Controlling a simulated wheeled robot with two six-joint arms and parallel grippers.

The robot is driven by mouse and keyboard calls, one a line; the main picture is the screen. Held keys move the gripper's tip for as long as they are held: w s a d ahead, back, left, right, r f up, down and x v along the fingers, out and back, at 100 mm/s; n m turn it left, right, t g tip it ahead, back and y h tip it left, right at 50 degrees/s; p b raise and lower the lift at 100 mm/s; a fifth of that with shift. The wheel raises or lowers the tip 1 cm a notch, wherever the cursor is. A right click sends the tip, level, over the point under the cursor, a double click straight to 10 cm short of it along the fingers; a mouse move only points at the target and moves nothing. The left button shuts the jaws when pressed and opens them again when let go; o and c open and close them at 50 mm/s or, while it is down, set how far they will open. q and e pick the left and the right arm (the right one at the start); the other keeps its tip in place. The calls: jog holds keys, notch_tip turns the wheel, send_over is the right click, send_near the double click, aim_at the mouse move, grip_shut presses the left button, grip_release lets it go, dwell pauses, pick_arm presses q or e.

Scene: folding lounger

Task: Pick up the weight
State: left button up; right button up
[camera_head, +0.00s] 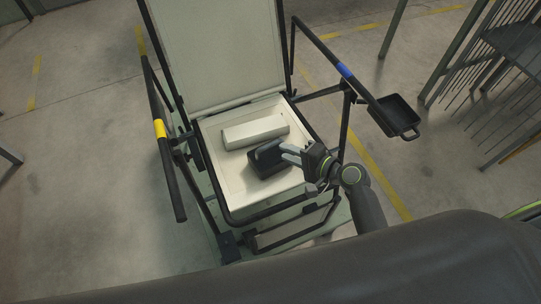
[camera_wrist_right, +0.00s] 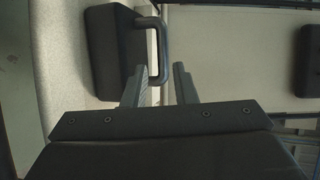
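The weight is a black block with a raised bar handle (camera_head: 265,162). It sits on the pale seat of the lounger, near the seat's front right part. It also shows in the right wrist view (camera_wrist_right: 115,48), with its handle on its right side. My right gripper (camera_head: 285,153) reaches in from the right, beside the weight at handle height. In the right wrist view my right gripper (camera_wrist_right: 161,70) has its two fingers apart, with the handle's near end between the tips. Contact with the handle cannot be told. My left gripper is not in view.
A long pale block (camera_head: 255,131) lies behind the weight on the seat. A black tray (camera_head: 397,113) hangs at right. A wire rack (camera_head: 500,60) stands farther right.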

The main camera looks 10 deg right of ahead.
aim_at(269, 144)
jog(key=x, duration=0.7)
jog(key=shift+w+a, duration=0.1)
jog(key=shift+a, duration=0.15)
grip_shut()
jog(key=shift+d+f, duration=0.1)
dwell(1.0)
